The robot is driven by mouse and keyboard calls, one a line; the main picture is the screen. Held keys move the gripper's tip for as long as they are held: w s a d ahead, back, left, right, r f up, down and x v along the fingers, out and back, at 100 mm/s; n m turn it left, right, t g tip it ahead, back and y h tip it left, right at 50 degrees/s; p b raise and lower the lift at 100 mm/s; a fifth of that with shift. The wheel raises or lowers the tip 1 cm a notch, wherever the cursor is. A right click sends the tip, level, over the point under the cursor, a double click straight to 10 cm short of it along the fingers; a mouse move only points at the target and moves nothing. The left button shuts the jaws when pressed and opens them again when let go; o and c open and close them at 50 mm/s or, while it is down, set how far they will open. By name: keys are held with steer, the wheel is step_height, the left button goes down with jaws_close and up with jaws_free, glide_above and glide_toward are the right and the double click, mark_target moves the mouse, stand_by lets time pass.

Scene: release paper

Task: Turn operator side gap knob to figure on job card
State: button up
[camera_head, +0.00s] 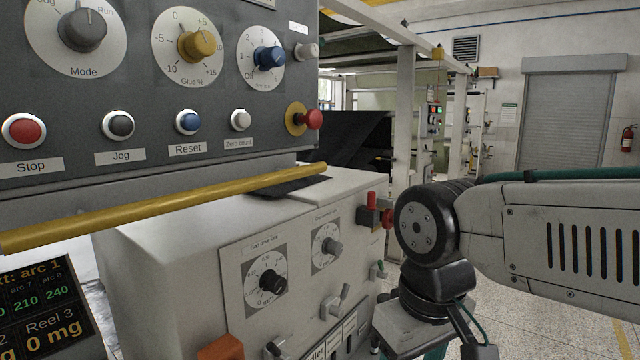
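Two gap dials sit on a pale panel (238,311) on the machine's front. The nearer dial has a black knob (272,283) and a small heading that seems to read "Gap oper. side". The farther dial has a grey knob (332,247); its heading is too small to read surely. The exact pointer readings are unclear. My gripper (462,340) hangs at the lower right, apart from both knobs, its end cut off by the frame's bottom. Whether it is open or shut does not show. I cannot make out a job card.
Above is a dark control panel (120,160) with knobs, buttons and a red stop button (314,118). A yellow bar (165,208) crosses in front. A dark screen (40,305) stands at lower left. Small levers (331,307) and an orange block (221,347) sit near the dials.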

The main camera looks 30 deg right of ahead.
mark_target(340, 250)
steer(key=w+f+m+y, duration=0.4)
steer(key=w+m+y, duration=0.1)
steer(key=w+m, duration=0.25)
steer(key=w+f+m+y, duration=0.3)
steer(key=w+m+y, duration=0.25)
steer(key=w, duration=0.35)
steer(key=w+d+r+m+t+h, duration=0.2)
steer(key=w+d+m+t+h, duration=0.1)
steer(key=w+d+m+t, duration=1.45)
steer(key=w+a+g, duration=0.1)
steer(key=w, duration=0.1)
steer(key=w+a, duration=0.1)
steer(key=w, duration=0.2)
steer(key=w+a+n+g, duration=0.1)
steer(key=w+a, duration=0.1)
steer(key=w, duration=0.1)
steer(key=shift+w+a+f+g, duration=0.1)
steer(key=shift+w+f+g, duration=0.15)
steer(key=shift+g, duration=0.1)
steer(key=c, duration=1)
